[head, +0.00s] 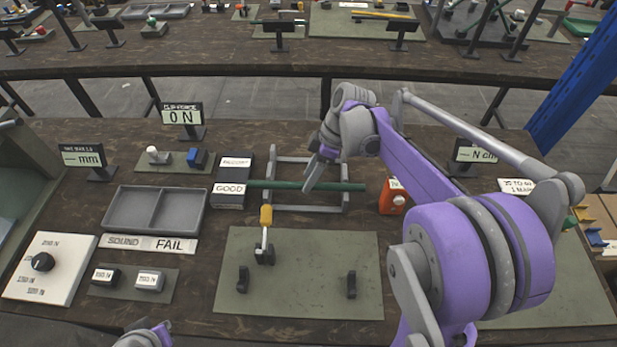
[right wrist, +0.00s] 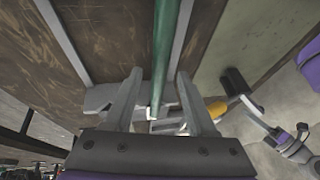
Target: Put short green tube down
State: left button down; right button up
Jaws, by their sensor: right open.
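The short green tube (head: 340,187) lies level across the grey wire rack (head: 296,209) behind the green mat. Its left end reaches the dark block labelled GOOD. My right gripper (head: 313,180) is at the tube's middle, above the rack. In the right wrist view the green tube (right wrist: 162,55) runs between the two spread fingers of the right gripper (right wrist: 158,88), with gaps beside it. Part of my left arm shows at the bottom edge of the head view; its fingers are not clear.
A yellow-handled lever clamp (head: 266,225) stands on the green mat (head: 310,295) in front of the rack. An orange device (head: 393,197) is right of the tube. A grey two-part tray (head: 155,210) and a dial panel (head: 48,267) are at left.

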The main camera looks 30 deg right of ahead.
jog(key=w+v, duration=0.1)
jog(key=v, duration=1)
jog(key=s+a+f+m+t+h, duration=0.1)
jog(key=s+a+f+m, duration=0.2)
jog(key=s+a+f, duration=0.1)
jog(key=s+a+f+m+t+h, duration=0.2)
jog(key=s+a+f+m, duration=0.1)
jog(key=s, duration=0.4)
jog(key=s+a+f+m+t+h, duration=0.1)
jog(key=s+a+f+m+h, duration=0.1)
jog(key=s+a+f+m, duration=0.2)
jog(key=shift+s+a+f+m+t+p, duration=0.35)
jog(key=shift+s+f+m, duration=0.25)
jog(key=shift+s+f, duration=0.1)
